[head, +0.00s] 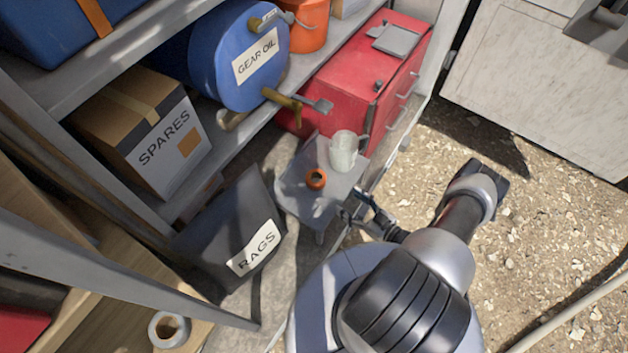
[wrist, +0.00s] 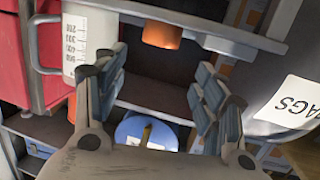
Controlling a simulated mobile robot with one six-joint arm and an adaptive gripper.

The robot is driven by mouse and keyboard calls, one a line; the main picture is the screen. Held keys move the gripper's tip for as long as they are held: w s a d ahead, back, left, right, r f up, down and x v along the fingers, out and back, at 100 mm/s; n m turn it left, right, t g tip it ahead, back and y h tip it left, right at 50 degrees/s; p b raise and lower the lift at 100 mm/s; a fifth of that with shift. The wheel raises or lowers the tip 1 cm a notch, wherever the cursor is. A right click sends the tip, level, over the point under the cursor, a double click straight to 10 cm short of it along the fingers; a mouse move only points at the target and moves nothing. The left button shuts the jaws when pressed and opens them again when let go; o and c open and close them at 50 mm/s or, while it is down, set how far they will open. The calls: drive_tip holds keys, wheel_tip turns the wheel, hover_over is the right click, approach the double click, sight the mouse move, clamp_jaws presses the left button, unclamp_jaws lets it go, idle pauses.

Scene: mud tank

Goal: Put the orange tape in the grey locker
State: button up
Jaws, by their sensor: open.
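The orange tape (head: 316,178) is a small ring lying on a small grey stand (head: 300,205), left of a measuring jug. In the wrist view the tape (wrist: 162,34) is at the top middle, beyond my fingertips and between their lines. My gripper (head: 352,205) is at the right edge of the stand, apart from the tape. In the wrist view my gripper (wrist: 158,88) is open, with nothing between its fingers. A pale grey cabinet (head: 540,85), likely the locker, stands at the top right; its inside is not seen.
The measuring jug (head: 343,150) stands close to the tape. A black RAGS box (head: 225,225), a SPARES carton (head: 150,130), a GEAR OIL drum (head: 225,60) and a red chest (head: 350,75) crowd the left and back. Gravel ground on the right is mostly open; a pale hose (head: 575,310) crosses it.

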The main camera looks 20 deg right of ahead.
sight(323, 184)
drive_tip(key=b+x, duration=0.1)
drive_tip(key=x, duration=0.8)
drive_tip(key=shift+w+a+f, duration=0.1)
drive_tip(key=shift+w+f, duration=0.05)
drive_tip(key=shift+w, duration=0.05)
drive_tip(key=b+x, duration=0.2)
drive_tip(key=x, duration=0.3)
drive_tip(key=shift+a+f, duration=0.1)
drive_tip(key=c, duration=0.8)
